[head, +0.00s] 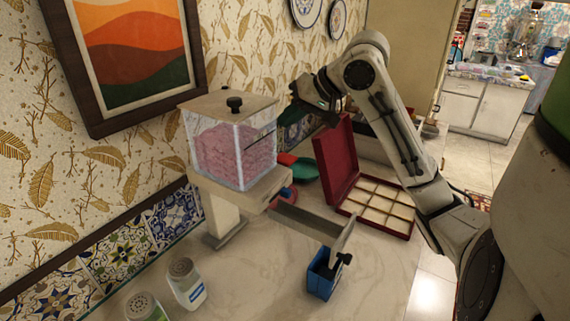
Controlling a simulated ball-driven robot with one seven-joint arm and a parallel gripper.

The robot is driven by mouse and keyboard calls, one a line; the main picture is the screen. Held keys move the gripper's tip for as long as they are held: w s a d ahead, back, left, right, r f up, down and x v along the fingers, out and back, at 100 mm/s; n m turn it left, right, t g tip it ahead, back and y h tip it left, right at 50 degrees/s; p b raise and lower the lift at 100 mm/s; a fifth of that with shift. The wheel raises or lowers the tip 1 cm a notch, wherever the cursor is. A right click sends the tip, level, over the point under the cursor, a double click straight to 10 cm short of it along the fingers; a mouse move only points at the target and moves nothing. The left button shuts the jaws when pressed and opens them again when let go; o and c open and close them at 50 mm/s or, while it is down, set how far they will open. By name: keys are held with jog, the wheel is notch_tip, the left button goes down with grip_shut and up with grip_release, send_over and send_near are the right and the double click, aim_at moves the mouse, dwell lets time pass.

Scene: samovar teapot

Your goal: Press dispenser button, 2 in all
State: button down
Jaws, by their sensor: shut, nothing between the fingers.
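The dispenser (235,150) stands on the counter by the wall. It has a clear bin of pink contents, a beige lid with a black knob (234,104), and a beige base. A metal chute (305,222) slopes from its base toward a small blue box (321,274). My gripper (292,113) is shut and empty, raised behind and to the right of the bin, beside the wall. Its fingertips are small and dark, so I cannot tell whether they touch the dispenser.
A red compartmented box (374,230) lies open behind the chute, its lid (335,160) upright under my arm. Red and green items (304,168) sit behind the dispenser. Two shakers (186,283) (144,307) stand at the front left. The counter's front middle is clear.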

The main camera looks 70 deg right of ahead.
jog(key=b, duration=0.3)
send_over(284, 157)
jog(key=s, duration=0.1)
notch_tip(284, 157, down, 4)
jog(key=shift+s+f, duration=0.15)
jog(key=shift+f+b, duration=0.6)
jog(key=shift+f, duration=0.4)
dwell(0.7)
jog(key=shift+f, duration=0.4)
jog(key=shift+f+b, duration=0.65)
jog(key=shift+f, duration=0.65)
dwell(1.5)
jog(key=shift+r, duration=0.15)
jog(key=shift+r+p, duration=1.55)
jog(key=shift+p, duration=0.4)
jog(key=shift+r, duration=0.1)
notch_tip(284, 157, up, 5)
jog(key=p, duration=0.5)
